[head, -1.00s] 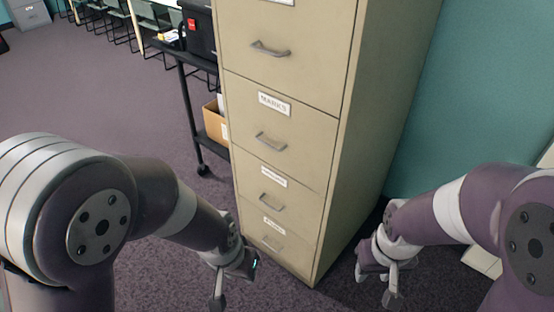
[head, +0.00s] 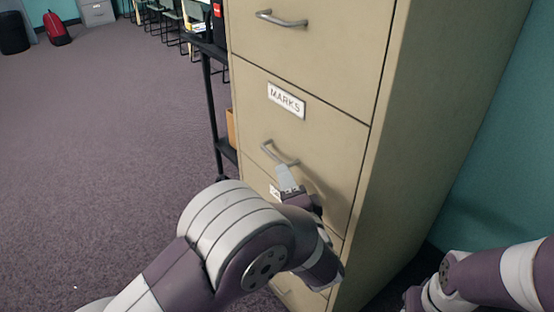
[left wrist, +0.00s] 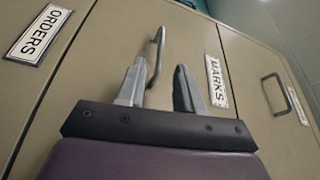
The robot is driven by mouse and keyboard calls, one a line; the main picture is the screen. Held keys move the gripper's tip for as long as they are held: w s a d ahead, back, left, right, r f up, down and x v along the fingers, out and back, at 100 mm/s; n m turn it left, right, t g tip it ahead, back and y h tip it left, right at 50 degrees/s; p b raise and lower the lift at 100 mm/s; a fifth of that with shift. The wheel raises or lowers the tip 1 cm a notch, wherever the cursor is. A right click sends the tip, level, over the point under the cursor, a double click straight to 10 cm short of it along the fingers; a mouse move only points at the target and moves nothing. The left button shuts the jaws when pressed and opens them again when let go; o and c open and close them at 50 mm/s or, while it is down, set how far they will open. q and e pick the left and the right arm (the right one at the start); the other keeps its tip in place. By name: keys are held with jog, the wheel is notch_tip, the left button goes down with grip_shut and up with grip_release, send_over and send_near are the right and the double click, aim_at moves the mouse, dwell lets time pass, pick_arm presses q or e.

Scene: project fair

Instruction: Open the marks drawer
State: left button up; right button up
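The marks drawer (head: 325,140) is in the tan filing cabinet, its front flush with the others, so it is shut. Its white MARKS label (head: 286,100) sits above its grey bar handle (head: 272,150). My left gripper (head: 288,177) is at this handle, partly hidden by its own arm. In the left wrist view my left gripper (left wrist: 158,85) has its two fingers apart, and the handle (left wrist: 157,50) shows between and beyond them. I cannot tell whether they touch it. My right gripper (head: 415,300) is low at the right, cut by the frame edge, fingers hidden.
Another drawer with a handle (head: 282,19) is above. An ORDERS label (left wrist: 39,34) marks the neighbouring drawer in the left wrist view. A black cart (head: 212,110) stands left of the cabinet. Carpet (head: 110,150) is clear at the left; a teal wall (head: 500,170) is at the right.

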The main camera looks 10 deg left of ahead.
aim_at(275, 157)
pick_arm(q)
jog(key=b+x, duration=0.2)
jog(key=x, duration=0.6)
jog(key=shift+w+a, duration=0.1)
jog(key=shift+a, duration=0.05)
grip_shut()
